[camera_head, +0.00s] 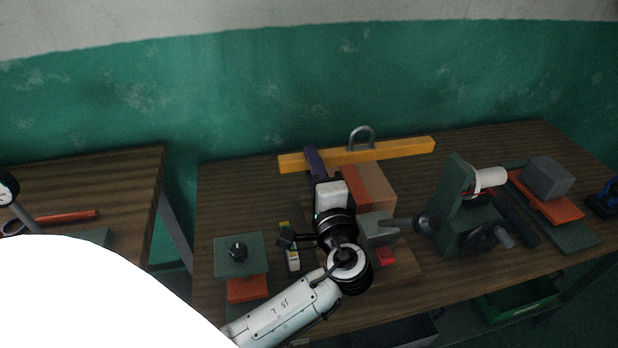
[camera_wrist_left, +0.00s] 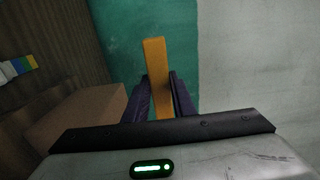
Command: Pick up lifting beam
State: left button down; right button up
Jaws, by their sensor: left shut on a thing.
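The lifting beam (camera_head: 400,149) is a long yellow bar with a grey lifting loop (camera_head: 362,137) on its top. It lies level across the back of the table in the head view, behind a brown-and-orange block. My left gripper (camera_head: 315,160) reaches it from the front, left of the loop. In the left wrist view the beam (camera_wrist_left: 155,65) stands between the two dark purple fingers of my left gripper (camera_wrist_left: 158,100), which is shut on it. I cannot tell whether the beam is clear of the block. My right gripper is not in view.
A brown block (camera_head: 378,186) stands just in front of the beam. A green machine vise-like stand (camera_head: 455,200), a grey block (camera_head: 548,177) on orange and green plates, and a green plate with a knob (camera_head: 240,262) crowd the table (camera_head: 225,205). The green wall (camera_head: 230,90) is close behind.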

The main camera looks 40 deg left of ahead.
pick_arm(q)
jog(key=shift+s+d+r, duration=0.15)
jog(key=shift+d+r, duration=0.05)
jog(key=shift+r, duration=0.6)
jog(key=shift+s+d+r, duration=0.15)
jog(key=shift+s+r, duration=0.05)
jog(key=shift+r, duration=0.65)
jog(key=shift+s+d+r, duration=0.15)
jog(key=shift+d+r, duration=0.05)
jog(key=shift+r, duration=0.6)
